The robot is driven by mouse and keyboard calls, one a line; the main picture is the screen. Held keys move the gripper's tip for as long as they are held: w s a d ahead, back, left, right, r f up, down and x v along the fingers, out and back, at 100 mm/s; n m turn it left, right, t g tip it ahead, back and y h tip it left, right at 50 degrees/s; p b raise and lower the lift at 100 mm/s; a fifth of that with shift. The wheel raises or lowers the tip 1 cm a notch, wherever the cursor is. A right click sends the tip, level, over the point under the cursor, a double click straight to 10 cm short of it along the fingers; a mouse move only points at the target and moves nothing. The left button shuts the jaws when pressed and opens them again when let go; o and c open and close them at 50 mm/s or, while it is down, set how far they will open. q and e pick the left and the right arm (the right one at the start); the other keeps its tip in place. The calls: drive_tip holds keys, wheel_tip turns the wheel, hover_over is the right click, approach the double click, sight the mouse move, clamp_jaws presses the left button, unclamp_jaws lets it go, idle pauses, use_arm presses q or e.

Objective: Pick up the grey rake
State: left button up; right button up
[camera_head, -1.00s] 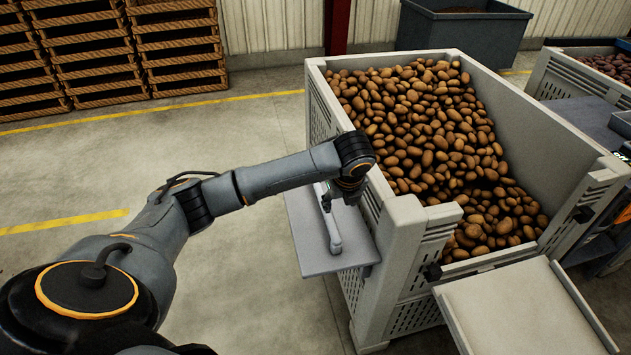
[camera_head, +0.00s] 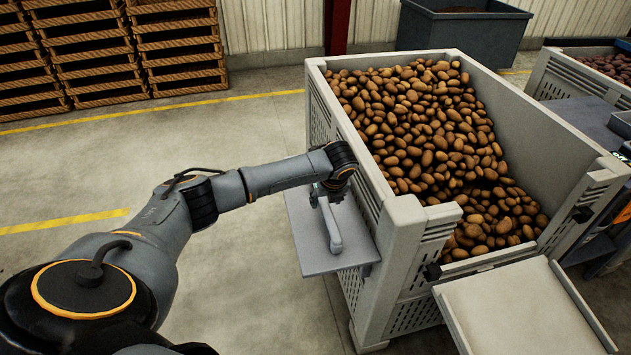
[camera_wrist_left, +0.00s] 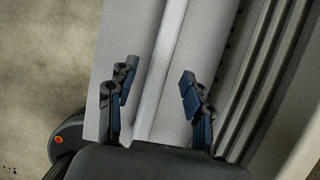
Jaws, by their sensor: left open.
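The grey rake (camera_head: 333,229) lies on a grey side shelf (camera_head: 323,262) fixed to the left side of the potato crate. Its light handle also shows in the left wrist view (camera_wrist_left: 165,65), running between the two fingers. My left gripper (camera_head: 326,199) is over the far part of the rake and hides some of it. In the left wrist view my left gripper (camera_wrist_left: 158,88) is open, with one finger on each side of the handle and a gap to both. I cannot tell how far above the handle the fingertips are. My right gripper is not in view.
The grey crate (camera_head: 408,225) full of potatoes (camera_head: 430,130) stands right beside the shelf, its wall close to my left gripper. A light tray (camera_head: 530,310) sticks out at the front right. Stacked wooden pallets (camera_head: 90,50) stand far left. The floor left of the shelf is clear.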

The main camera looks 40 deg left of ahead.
sight(325, 204)
use_arm(q)
drive_tip(key=x, duration=0.3)
drive_tip(key=shift+f, duration=0.3)
clamp_jaws()
drive_tip(key=shift+r, duration=0.1)
